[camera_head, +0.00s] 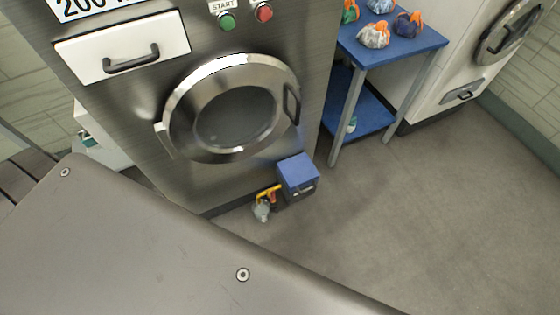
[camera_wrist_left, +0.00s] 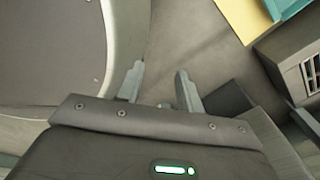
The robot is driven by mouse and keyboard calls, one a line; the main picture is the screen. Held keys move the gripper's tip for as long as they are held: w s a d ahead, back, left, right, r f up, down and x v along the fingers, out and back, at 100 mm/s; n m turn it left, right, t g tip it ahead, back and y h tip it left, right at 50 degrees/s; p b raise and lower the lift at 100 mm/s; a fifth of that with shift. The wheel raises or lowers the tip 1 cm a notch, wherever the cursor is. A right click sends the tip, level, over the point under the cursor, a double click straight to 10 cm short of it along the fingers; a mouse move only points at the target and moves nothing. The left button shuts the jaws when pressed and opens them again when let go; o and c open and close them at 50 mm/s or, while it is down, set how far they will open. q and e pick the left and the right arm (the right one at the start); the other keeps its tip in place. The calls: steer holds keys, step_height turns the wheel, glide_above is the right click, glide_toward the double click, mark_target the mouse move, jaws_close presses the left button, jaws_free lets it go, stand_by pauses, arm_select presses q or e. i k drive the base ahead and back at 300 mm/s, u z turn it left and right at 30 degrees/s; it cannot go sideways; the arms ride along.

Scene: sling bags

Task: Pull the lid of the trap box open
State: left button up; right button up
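A small blue box (camera_head: 298,175) stands on the floor at the front foot of the steel washing machine in the head view. Its blue top looks closed, and a dark part shows on its front. I take it to be the trap box. My left gripper (camera_wrist_left: 160,76) shows only in the left wrist view. Its two fingers are apart with bare grey floor between and beyond them, holding nothing. The blue box cannot be made out for certain in that view. My right gripper is in neither view.
The steel machine has a round door (camera_head: 232,108) and a white drawer (camera_head: 122,48) above the box. A blue table (camera_head: 395,45) with bundled bags stands to the right. Floor (camera_head: 430,220) right of the box is clear. A yellow panel (camera_wrist_left: 245,18) shows in the wrist view.

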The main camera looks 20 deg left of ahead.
mark_target(298, 172)
steer(key=z, duration=0.05)
steer(key=k, duration=1.15)
steer(key=z, duration=0.75)
steer(key=i, duration=0.7)
steer(key=u, duration=0.05)
